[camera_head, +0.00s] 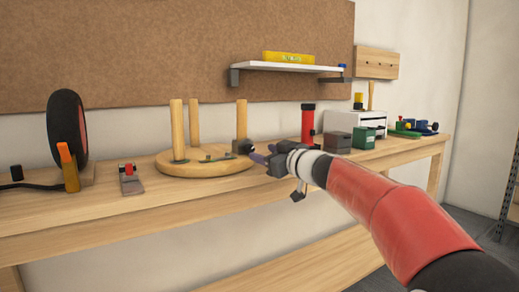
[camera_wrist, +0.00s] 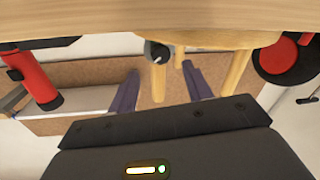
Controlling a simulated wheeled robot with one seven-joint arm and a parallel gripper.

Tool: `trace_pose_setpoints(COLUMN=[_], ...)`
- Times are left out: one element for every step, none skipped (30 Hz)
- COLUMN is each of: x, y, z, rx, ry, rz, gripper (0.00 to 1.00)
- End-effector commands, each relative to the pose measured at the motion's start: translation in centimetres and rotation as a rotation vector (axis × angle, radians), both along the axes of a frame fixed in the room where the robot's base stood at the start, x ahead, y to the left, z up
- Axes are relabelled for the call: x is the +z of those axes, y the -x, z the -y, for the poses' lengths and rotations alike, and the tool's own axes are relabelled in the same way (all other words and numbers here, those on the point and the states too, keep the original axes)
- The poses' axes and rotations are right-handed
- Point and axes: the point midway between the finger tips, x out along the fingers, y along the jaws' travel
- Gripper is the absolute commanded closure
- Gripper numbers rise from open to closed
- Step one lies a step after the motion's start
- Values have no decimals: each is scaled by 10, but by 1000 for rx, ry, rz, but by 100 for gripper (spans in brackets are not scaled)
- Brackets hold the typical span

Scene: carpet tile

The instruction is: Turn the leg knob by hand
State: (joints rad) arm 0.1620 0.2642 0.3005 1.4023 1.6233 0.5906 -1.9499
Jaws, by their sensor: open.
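An upturned round stool (camera_head: 190,170) lies on the bench with its wooden legs pointing up. A dark leg knob (camera_head: 242,146) sits low at the right-hand leg (camera_head: 241,120). In the wrist view the knob (camera_wrist: 157,52) is round and black with a pale pointer mark, in front of a leg. My gripper (camera_head: 262,157) is just right of the knob, at about its height. In the wrist view its two purple fingers (camera_wrist: 162,88) are spread apart, with the knob ahead between them. Nothing is held, and no contact with the knob shows.
The wooden bench (camera_head: 100,208) runs along the wall. A black wheel (camera_head: 68,128) and a clamp-like tool (camera_head: 130,180) stand left. A red cylinder (camera_head: 308,122), grey box (camera_head: 337,142) and green box (camera_head: 363,138) stand right, near my arm. A white shelf (camera_head: 285,67) hangs above.

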Motion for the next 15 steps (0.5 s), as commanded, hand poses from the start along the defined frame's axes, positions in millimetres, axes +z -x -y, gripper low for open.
trace_pose_setpoints(x=[3, 3, 3, 3, 3, 3, 3, 3, 2, 2, 2, 1, 1, 1, 0], y=[-7, -11, -16, -19, -22, -27, -30, -32, -35, -37, -38, -39, -40, -41, -41], z=[-7, -11, -15, -18, -21, -25, -27, -29, -31, -33, -34, -36, -36, -37, -37], rx=[4, 5, 4, 3, 4, 3, 3, 2, 2, 2, 3, 2, 2, 2, 1], ry=[-1, -1, -1, -1, -1, 0, 0, 0, 1, 1, 0, 0, 1, 1, 1], rz=[-2, -2, -3, -3, -3, -4, -3, -2, -3, -3, -2, -2, -1, -1, -2], gripper=[50, 50, 50, 50, 50, 50, 50, 50, 50, 50, 50, 50, 50, 50, 50])
